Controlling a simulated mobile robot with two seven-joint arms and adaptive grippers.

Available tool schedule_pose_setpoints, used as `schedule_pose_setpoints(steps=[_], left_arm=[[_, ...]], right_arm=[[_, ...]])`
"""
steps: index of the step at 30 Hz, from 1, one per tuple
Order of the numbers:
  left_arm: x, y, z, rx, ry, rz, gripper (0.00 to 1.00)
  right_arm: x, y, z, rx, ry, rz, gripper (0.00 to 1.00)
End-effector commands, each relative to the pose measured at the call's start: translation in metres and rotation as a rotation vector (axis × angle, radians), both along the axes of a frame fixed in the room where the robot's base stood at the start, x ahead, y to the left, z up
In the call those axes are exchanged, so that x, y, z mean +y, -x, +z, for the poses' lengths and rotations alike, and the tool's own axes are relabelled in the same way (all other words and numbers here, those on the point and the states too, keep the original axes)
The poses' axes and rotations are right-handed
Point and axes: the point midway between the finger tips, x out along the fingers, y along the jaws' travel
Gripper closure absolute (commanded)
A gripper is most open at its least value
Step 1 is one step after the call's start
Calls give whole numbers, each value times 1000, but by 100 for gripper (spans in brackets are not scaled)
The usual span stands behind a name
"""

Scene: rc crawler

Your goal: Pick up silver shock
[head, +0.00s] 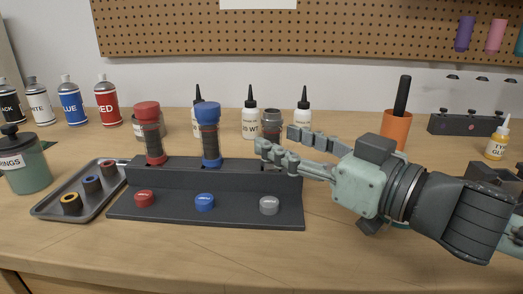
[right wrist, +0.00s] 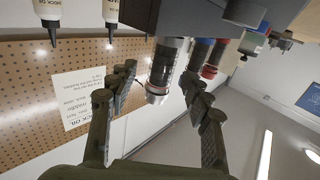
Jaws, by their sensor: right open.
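The silver shock (head: 272,121) stands upright at the right end of the black stand (head: 236,178). Its grey top shows in the head view, and my fingers hide its lower part. My right gripper (head: 280,142) comes in from the right at the shock, its fingers apart. In the right wrist view the silver shock (right wrist: 158,92) lies in the gap between the open fingers, with space on both sides. I cannot tell whether either finger touches it. The left gripper is not in view.
A red shock (head: 151,134) and a blue shock (head: 210,137) stand left on the same stand. Bottles, including a white one (head: 303,119), stand behind. An orange cup (head: 396,129) is at the right. A tray of rings (head: 52,208) lies left. The front table is clear.

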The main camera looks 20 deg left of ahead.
Motion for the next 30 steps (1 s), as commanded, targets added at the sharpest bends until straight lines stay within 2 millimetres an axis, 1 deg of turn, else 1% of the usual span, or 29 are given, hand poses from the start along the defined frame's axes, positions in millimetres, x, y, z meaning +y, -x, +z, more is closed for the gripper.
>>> schedule_pose_setpoints(steps=[1,7,12,14,17,23,26,30], left_arm=[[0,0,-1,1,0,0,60],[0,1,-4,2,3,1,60],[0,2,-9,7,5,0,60],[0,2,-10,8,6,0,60],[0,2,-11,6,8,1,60],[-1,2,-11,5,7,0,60],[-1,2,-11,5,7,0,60],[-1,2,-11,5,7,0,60]], right_arm=[[6,-2,1,-1,0,2,50],[28,-12,1,-4,0,2,50],[51,-24,2,-4,0,2,50],[57,-27,1,-4,0,1,50],[62,-30,0,-4,1,0,50],[62,-30,0,-4,1,-1,50],[62,-30,0,-4,0,-1,62],[62,-30,0,-4,0,-1,79]])
